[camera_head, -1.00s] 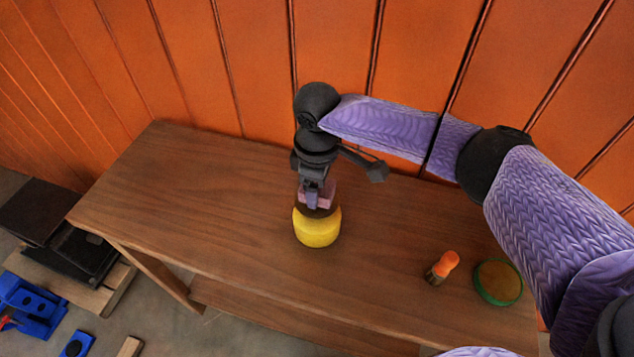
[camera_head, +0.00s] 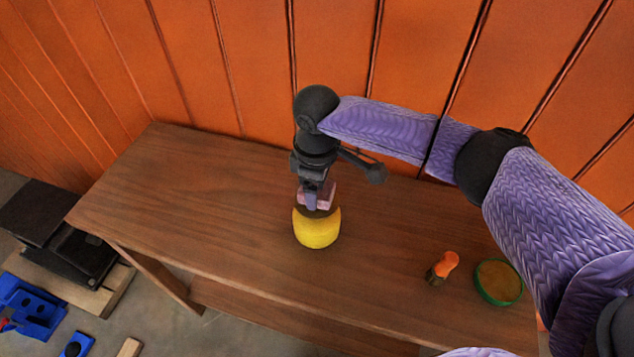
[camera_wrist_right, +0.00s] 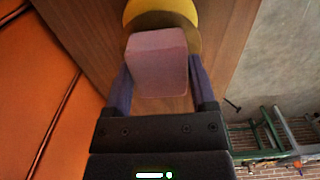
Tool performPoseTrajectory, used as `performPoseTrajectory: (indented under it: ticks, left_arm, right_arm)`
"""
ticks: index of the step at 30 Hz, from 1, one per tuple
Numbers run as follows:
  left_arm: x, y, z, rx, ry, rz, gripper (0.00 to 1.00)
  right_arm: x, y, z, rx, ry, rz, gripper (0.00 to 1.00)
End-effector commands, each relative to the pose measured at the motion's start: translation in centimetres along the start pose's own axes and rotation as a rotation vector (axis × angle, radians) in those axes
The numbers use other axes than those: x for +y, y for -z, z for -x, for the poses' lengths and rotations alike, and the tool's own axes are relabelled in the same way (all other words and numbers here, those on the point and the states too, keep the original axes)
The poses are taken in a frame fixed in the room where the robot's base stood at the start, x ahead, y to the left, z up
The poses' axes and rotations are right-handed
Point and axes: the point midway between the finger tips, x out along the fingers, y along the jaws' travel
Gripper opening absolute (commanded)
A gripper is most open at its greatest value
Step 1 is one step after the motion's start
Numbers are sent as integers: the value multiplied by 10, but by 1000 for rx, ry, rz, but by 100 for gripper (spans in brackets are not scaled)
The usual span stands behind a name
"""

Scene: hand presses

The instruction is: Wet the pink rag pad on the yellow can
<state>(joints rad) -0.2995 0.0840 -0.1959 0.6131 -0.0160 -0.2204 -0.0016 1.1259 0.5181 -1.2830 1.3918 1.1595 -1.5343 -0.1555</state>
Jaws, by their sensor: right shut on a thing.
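The yellow can (camera_head: 317,231) stands upright on the wooden bench, and its yellow side also shows at the top of the right wrist view (camera_wrist_right: 140,10). My right gripper (camera_head: 316,200) is shut on the pink rag pad (camera_head: 328,193), pointing down over the can's top. In the right wrist view the pad (camera_wrist_right: 158,62) sits between the two fingers, its far end over the can. I cannot tell whether the pad touches the can. My left gripper is not in view.
An orange-handled brush (camera_head: 443,267) and a green-rimmed round tin (camera_head: 498,282) stand to the right on the bench (camera_head: 190,215). An orange panelled wall (camera_head: 200,70) rises behind. The bench's left part is clear. Blue and black items lie on the floor at left.

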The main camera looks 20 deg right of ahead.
Motion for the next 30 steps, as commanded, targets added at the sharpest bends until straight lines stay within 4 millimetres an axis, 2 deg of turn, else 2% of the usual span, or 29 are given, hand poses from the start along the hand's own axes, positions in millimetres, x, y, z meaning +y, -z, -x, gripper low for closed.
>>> performPoseTrajectory:
  ticks: [16, 30]
  left_arm:
    - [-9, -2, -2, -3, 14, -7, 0]
    - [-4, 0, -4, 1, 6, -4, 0]
  right_arm:
    - [0, 0, -7, 0, 0, 0, 26]
    - [0, 0, -12, 0, 0, 0, 26]
